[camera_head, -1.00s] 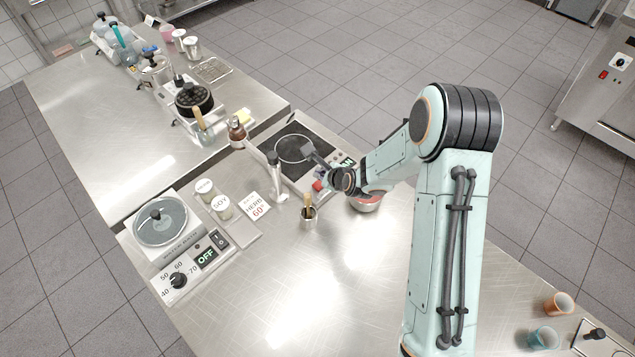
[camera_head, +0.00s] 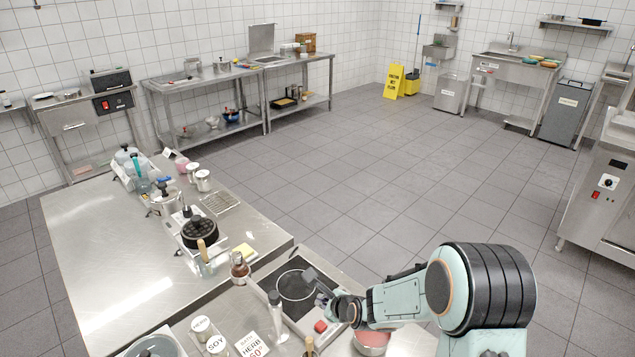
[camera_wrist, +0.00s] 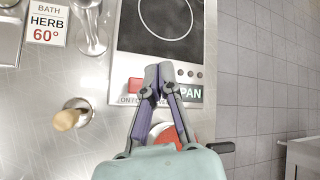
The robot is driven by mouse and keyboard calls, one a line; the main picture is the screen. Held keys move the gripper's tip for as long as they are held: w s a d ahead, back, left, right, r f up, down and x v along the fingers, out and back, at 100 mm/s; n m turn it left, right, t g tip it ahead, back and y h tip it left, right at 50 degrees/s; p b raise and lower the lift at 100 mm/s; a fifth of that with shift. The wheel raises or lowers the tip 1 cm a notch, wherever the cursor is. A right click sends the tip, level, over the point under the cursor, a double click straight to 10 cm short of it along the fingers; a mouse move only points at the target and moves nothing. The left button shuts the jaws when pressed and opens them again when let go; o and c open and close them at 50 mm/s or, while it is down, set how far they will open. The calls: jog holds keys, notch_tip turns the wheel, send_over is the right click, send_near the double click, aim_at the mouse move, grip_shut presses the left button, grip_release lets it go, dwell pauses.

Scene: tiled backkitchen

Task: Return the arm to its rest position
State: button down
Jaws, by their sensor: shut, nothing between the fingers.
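My gripper (camera_wrist: 159,72) is shut and empty in the wrist view, its fingertips together over the front edge of the induction hob (camera_wrist: 133,40). In the head view the gripper (camera_head: 318,287) shows at the end of my arm, above the same hob (camera_head: 297,284) near the picture's bottom. A bowl with red contents (camera_wrist: 177,131) lies under the fingers, partly hidden by them and by the gripper body. The bowl also shows below my arm in the head view (camera_head: 372,342).
A cup with a wooden-handled tool (camera_wrist: 74,118) stands left of the gripper. A HERB card (camera_wrist: 46,24) and a clear glass (camera_wrist: 92,35) stand nearby. The floor beyond the counter (camera_head: 330,180) is clear.

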jog(key=s+d+r+n+t, duration=0.1)
jog(key=s+r+n, duration=0.1)
jog(key=r, duration=0.8)
jog(key=s+r+n+t, duration=0.2)
jog(key=s+r, duration=0.1)
jog(key=r, duration=0.6)
jog(key=s+d+f+n+g+h, duration=0.1)
jog(key=s+d+f+n+g, duration=0.1)
jog(key=s+n, duration=0.4)
jog(key=s+d+f+n+g+h, duration=0.1)
jog(key=s+n+g, duration=0.4)
jog(key=s, duration=0.8)
jog(key=s+d+f+n+g+h, duration=0.1)
jog(key=s+d+f+n+g, duration=0.1)
jog(key=s+n, duration=0.5)
jog(key=shift+s+d+f+n+g, duration=0.35)
jog(key=shift+s+d+g, duration=0.2)
jog(key=shift+s+g, duration=0.65)
